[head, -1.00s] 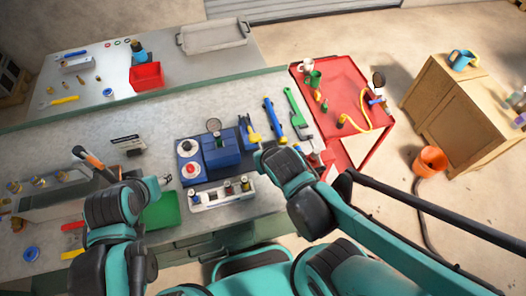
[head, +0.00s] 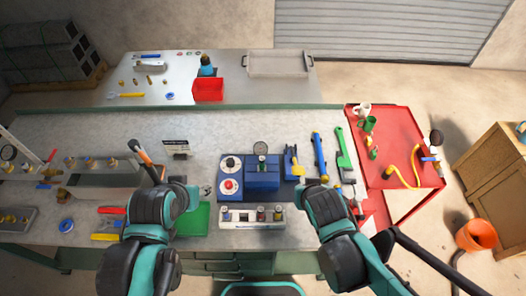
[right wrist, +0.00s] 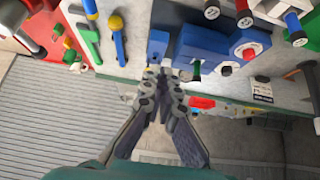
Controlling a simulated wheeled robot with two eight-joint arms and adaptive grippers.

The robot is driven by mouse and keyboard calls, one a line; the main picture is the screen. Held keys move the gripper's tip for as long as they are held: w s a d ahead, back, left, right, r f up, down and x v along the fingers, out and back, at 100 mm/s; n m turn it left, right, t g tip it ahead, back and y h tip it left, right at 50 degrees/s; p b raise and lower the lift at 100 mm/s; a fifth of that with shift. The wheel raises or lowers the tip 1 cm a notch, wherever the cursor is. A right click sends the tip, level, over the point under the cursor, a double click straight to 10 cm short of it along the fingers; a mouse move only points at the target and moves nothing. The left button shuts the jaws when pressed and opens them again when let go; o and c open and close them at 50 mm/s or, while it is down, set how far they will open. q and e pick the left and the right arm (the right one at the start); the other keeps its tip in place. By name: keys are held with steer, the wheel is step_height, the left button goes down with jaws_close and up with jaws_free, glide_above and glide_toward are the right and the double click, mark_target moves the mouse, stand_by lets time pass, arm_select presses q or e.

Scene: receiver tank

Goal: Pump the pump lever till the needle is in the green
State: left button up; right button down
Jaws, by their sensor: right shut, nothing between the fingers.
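The blue pump unit (head: 262,179) stands on a dark base at the middle of the bench. A small round gauge (head: 260,148) sits at its back; its needle is too small to read. A blue upright piece with a yellow part (head: 291,162), possibly the pump lever, is at the unit's right. My right gripper (head: 306,188) is shut and empty, just in front of that piece. In the right wrist view its closed fingertips (right wrist: 163,74) are near the blue piece (right wrist: 157,46); contact is unclear. My left gripper (head: 188,197) hangs over the green mat; its fingers are unclear.
Red and white knobs (head: 229,186) are on the unit's left. A white block with several plugs (head: 252,216) stands in front. Blue and green tools (head: 343,150) lie to the right, beside a red cart (head: 390,130). A grey bin (head: 105,180) stands left.

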steer(key=shift+r, duration=0.1)
steer(key=w+r+g+p, duration=0.4)
steer(key=w+r+p, duration=0.2)
steer(key=w+r, duration=0.4)
steer(key=shift+w, duration=0.1)
steer(key=b, duration=0.2)
glide_above(298, 167)
steer(key=w, duration=0.1)
step_height(298, 167, down, 10)
steer(key=shift+f, duration=0.1)
steer(key=shift+s+f, duration=0.6)
steer(key=shift+f, duration=0.35)
steer(key=shift+s+f, duration=0.35)
steer(key=shift+f, duration=0.15)
